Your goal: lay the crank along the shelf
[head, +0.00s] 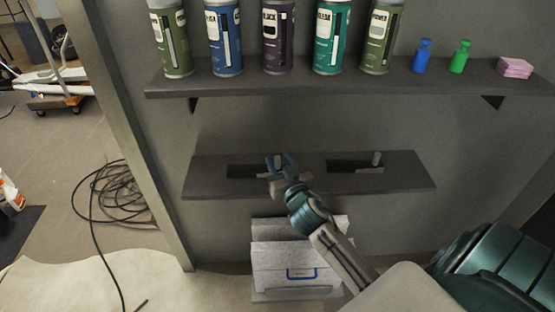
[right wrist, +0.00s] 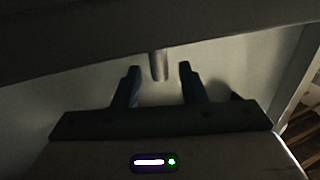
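The lower grey shelf (head: 310,188) has two dark slots side by side. In the right slot lies a light grey crank (head: 369,170) with a short upright peg at its right end. My right gripper (head: 281,160) is at the left slot (head: 243,172). In the right wrist view my right gripper (right wrist: 159,72) is open, with a short grey peg (right wrist: 158,62) between its fingers and a gap on both sides. The peg looks like a crank's handle; the rest of that part is hidden. My left gripper is not in view.
The upper shelf (head: 330,87) holds several spray cans (head: 278,38), a blue bottle (head: 422,57), a green bottle (head: 460,57) and pink sponges (head: 515,67). A white box (head: 287,262) stands below the lower shelf. A black cable (head: 112,192) lies coiled at left.

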